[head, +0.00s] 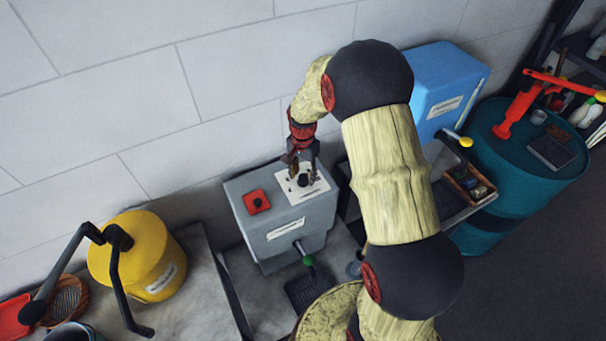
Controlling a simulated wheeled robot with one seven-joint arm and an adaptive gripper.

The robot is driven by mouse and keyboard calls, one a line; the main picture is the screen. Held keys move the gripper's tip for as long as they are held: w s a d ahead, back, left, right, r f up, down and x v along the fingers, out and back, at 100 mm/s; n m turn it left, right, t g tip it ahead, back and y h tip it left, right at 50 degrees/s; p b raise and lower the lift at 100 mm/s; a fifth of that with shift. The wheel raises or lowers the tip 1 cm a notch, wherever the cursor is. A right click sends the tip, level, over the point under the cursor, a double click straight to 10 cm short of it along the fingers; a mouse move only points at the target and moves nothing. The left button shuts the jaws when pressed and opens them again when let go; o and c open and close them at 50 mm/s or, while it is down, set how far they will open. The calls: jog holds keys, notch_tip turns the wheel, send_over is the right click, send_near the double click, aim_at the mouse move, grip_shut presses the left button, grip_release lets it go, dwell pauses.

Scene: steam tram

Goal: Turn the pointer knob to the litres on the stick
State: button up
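The grey dispenser box (250,222) stands against the wall, with a white dial plate (318,188) on its top. A dark pointer knob (303,181) sits on that plate, partly hidden by my gripper. My gripper (300,176) points down from above, with its fingertips at or very near the knob. I cannot tell whether the fingers touch it or how far apart they are. The pointer's direction and the dial markings are too small to read. I cannot make out a stick with a litre reading for certain.
A red button (257,201) sits beside the dial plate, and a green-tipped lever (305,253) juts from the box's front. A yellow drum with a black crank (148,252) stands left. A blue box (445,85) and teal barrel (535,160) stand right, behind my arm.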

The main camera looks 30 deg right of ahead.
jog(key=shift+c, duration=1.1)
jog(key=c, duration=0.7)
grip_shut()
jog(key=n, duration=1)
jog(key=shift+b, duration=0.4)
jog(key=n, duration=0.5)
jog(key=shift+w, duration=0.1)
jog(key=n, duration=0.4)
jog(key=shift+n, duration=0.3)
